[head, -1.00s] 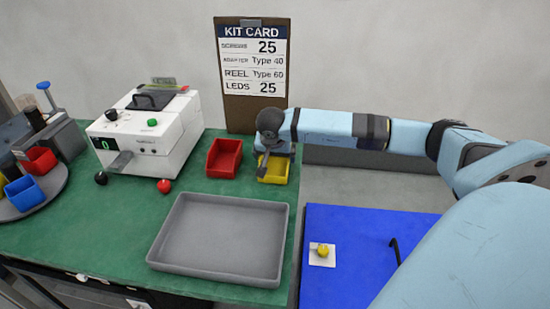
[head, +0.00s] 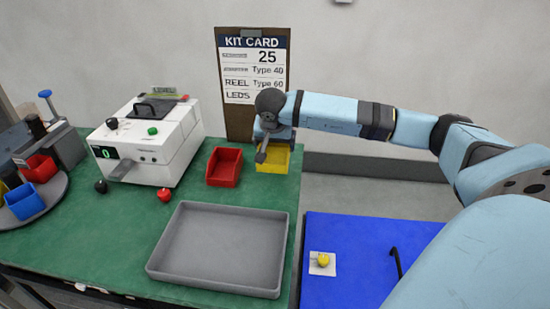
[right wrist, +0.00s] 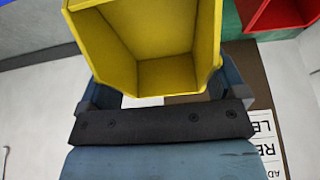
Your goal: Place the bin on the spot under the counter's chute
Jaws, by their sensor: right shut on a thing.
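The yellow bin (head: 278,159) is in my right gripper (head: 262,148), at the back right corner of the green table. The gripper is shut on it, and the bin appears raised off the table. In the right wrist view the open yellow bin (right wrist: 165,72) fills the upper middle, empty inside, with a finger at each side. The counter is a white box (head: 150,140) with a green "0" display. The spot under the chute is bare green tabletop. My left gripper is not in view.
A red bin (head: 224,167) stands between the counter and my right gripper. A large grey tray (head: 165,268) lies in front. The kit card board (head: 238,115) stands behind the gripper.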

